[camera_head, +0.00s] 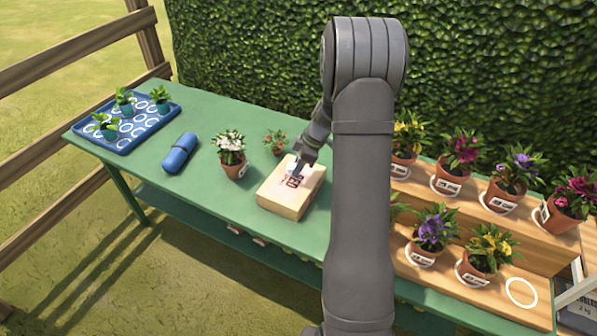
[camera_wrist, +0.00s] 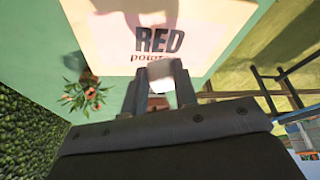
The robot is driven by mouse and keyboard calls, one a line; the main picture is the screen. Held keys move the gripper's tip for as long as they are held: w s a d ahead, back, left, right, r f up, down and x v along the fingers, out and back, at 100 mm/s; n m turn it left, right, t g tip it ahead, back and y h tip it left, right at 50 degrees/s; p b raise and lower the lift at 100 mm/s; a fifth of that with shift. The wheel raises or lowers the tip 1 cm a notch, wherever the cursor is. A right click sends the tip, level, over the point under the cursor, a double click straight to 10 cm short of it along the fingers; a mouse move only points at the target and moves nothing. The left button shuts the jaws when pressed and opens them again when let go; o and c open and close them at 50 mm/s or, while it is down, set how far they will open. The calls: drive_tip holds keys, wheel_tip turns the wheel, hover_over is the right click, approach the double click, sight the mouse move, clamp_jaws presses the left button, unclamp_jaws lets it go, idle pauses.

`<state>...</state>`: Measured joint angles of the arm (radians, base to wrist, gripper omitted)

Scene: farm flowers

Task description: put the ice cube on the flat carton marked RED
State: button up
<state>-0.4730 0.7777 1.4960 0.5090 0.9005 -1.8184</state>
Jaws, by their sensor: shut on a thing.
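The flat carton (camera_head: 309,187) is a pale tan box lying on the green table. In the wrist view the carton (camera_wrist: 105,28) fills the upper middle, with the dark word RED on its top and smaller print below. My gripper (camera_wrist: 160,84) is shut on the whitish ice cube (camera_wrist: 161,75), which sits between the fingertips. In the head view my gripper (camera_head: 297,167) points down over the back part of the carton's top. The cube is partly hidden by the fingers. I cannot tell whether it touches the carton.
A white-flowered pot (camera_head: 231,154) stands left of the carton, and a small pot (camera_head: 275,142) stands behind it. A blue roll (camera_head: 180,153) and a blue seedling tray (camera_head: 149,125) lie farther left. Several flowerpots fill a stepped wooden shelf (camera_head: 545,250) at right.

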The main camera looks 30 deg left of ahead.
sight(294, 180)
drive_tip(key=shift+f, duration=1.55)
drive_tip(key=o, duration=0.9)
drive_tip(key=shift+f, duration=0.15)
drive_tip(key=shift+o, duration=0.2)
drive_tip(key=v, duration=1.2)
drive_tip(key=shift+r, duration=0.2)
